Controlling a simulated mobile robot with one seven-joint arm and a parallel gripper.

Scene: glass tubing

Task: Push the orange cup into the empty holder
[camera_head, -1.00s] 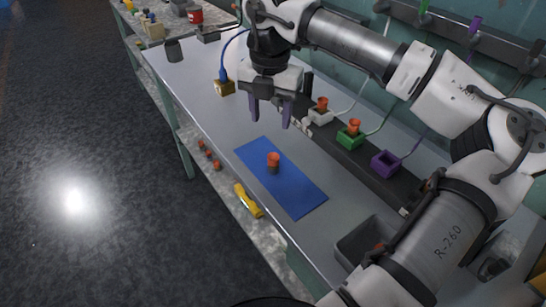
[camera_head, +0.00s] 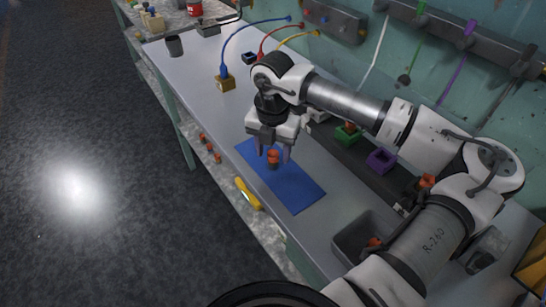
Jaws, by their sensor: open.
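The orange cup (camera_head: 273,155) stands upright on the blue mat (camera_head: 300,190), its lower part dark. My gripper (camera_head: 273,153) is open and lowered over it, with a finger on either side of the cup. I cannot tell whether the fingers touch it. On the dark rail behind, the purple holder (camera_head: 381,160) looks empty. The green holder (camera_head: 347,135) has an orange cup (camera_head: 350,126) in it. The white holder (camera_head: 318,114) is mostly hidden behind my arm, so its contents cannot be seen.
A grey bin (camera_head: 352,240) with an orange piece inside stands at the near end of the bench. A brass-coloured block (camera_head: 225,83) with a blue tube and a grey cup (camera_head: 174,45) stand farther back. A yellow tool (camera_head: 247,194) lies below the bench edge.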

